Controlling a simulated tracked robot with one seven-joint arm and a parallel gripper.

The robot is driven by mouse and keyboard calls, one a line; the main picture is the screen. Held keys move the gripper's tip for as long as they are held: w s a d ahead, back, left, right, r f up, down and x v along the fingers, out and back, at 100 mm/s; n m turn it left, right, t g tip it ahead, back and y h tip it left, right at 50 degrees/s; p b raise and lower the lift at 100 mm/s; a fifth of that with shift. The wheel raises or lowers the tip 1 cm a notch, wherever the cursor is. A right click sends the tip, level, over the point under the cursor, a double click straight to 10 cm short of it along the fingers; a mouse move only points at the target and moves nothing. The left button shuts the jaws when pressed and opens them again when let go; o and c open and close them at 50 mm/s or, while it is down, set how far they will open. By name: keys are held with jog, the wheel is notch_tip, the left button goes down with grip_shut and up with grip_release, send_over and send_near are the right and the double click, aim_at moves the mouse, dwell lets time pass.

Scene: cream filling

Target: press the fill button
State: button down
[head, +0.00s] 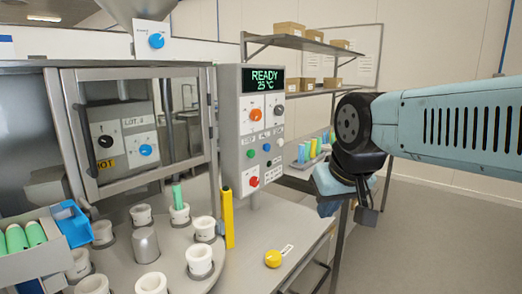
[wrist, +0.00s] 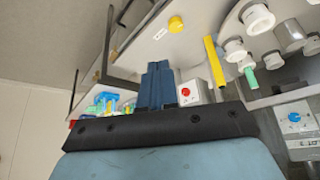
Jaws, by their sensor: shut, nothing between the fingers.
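A round yellow button (head: 273,258) sits on the grey counter at the front right, with a small white label beside it whose print I cannot read. It also shows at the top of the wrist view (wrist: 176,24). A control panel (head: 230,130) reads READY 25 °C and carries orange, red, green and blue knobs or buttons. I cannot tell by label which one is for filling. My gripper (head: 328,190) hangs in the air to the right of the panel, above and right of the yellow button. In the wrist view its blue fingers (wrist: 157,70) are together and empty.
A turntable (head: 185,230) with several white cups stands left of the yellow button. A yellow upright post (head: 227,218) rises between the turntable and the panel. A glass-doored machine (head: 140,130) fills the left. Shelves (head: 300,42) stand behind. The floor at right is clear.

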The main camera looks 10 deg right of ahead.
aim_at(267, 147)
jog(key=w+d+f+n+t, duration=0.1)
jog(key=w+d+n+t, duration=0.2)
jog(key=w, duration=0.9)
jog(key=w+d+f+n+t, duration=0.1)
jog(key=w+n+t, duration=0.5)
jog(key=w, duration=0.6)
jog(key=w+d+f+n+t, duration=0.2)
jog(key=w+d+n+t, duration=0.2)
jog(key=w+t, duration=0.4)
jog(key=shift+w+d+n, duration=0.3)
jog(key=shift+w+n, duration=0.2)
jog(key=shift+w, duration=2.1)
jog(key=w+a, duration=0.5)
jog(key=w, duration=0.1)
jog(key=shift+w+a, duration=0.25)
jog(key=shift+w, duration=0.15)
jog(key=shift+w+a+r, duration=0.1)
jog(key=shift+w+a, duration=0.05)
jog(key=shift+w+a, duration=0.15)
